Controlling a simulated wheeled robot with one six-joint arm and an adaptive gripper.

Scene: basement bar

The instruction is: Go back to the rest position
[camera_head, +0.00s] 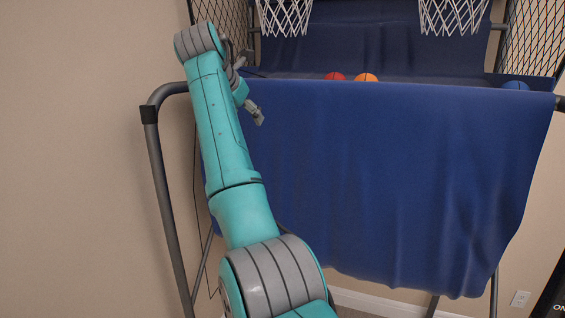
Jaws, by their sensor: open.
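My arm reaches up and forward from the bottom of the view, in front of the left side of a basketball arcade game. My gripper (256,116) is at the far end of the arm, bent down and to the right, near the left end of the game's front top edge. A grey fingertip shows, and the rest of the gripper is partly hidden behind my arm. Nothing is seen held in it. I cannot tell whether it touches the blue cloth (390,180).
A red ball (335,77), an orange ball (366,78) and a blue ball (515,86) lie behind the cloth's top edge. A grey tube frame (165,190) stands left of my arm. Two nets hang above. A beige wall (75,150) fills the left.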

